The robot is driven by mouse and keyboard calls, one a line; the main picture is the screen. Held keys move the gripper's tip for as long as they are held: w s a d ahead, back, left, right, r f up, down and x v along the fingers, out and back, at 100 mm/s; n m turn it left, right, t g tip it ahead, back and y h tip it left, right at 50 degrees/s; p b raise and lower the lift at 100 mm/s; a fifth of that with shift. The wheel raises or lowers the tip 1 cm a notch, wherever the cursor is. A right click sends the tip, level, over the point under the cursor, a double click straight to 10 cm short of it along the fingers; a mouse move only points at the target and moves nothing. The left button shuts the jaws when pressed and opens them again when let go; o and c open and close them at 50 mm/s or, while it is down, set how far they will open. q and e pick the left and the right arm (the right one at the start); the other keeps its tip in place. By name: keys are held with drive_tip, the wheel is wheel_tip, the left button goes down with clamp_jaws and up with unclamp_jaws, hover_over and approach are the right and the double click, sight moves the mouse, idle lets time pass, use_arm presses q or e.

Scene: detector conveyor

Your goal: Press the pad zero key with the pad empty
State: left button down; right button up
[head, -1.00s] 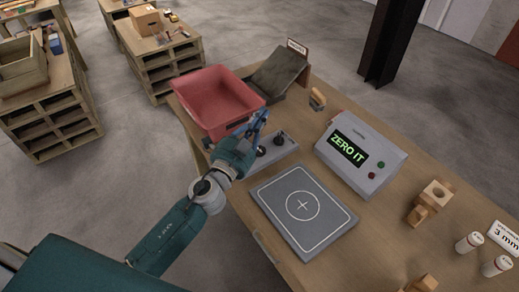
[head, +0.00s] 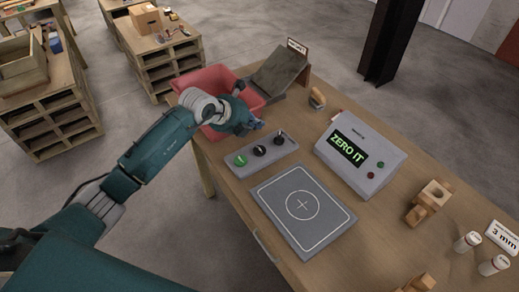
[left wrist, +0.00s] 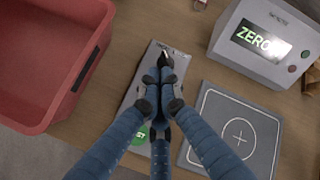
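The flat grey pad (head: 302,205), with a white circle and cross, lies on the wooden table with nothing on it; part of it shows in the left wrist view (left wrist: 235,130). A display box (head: 360,155) behind it reads "ZERO IT" and has a red and a green button on its front. A grey control panel (head: 262,153) beside the pad carries a green button (head: 240,160), a black knob (head: 260,151) and a black-tipped lever (head: 280,138). My left gripper (head: 258,125) is above the panel's far side. Its fingertips (left wrist: 164,65) are together and hold nothing visible. My right gripper is out of view.
A red bin (head: 215,82) stands behind my left gripper, with a dark chute (head: 280,72) beside it. Wooden blocks (head: 433,195) and white jars (head: 468,242) are at the right of the table.

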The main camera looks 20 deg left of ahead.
sight(257, 150)
use_arm(q)
drive_tip(key=shift+f, duration=0.1)
wheel_tip(257, 150, down, 9)
drive_tip(key=b, duration=0.6)
drive_tip(key=shift+r, duration=0.2)
idle(0.4)
drive_tip(key=shift+f, duration=0.15)
idle(0.8)
drive_tip(key=shift+f+b, duration=0.3)
drive_tip(key=shift+b, duration=0.15)
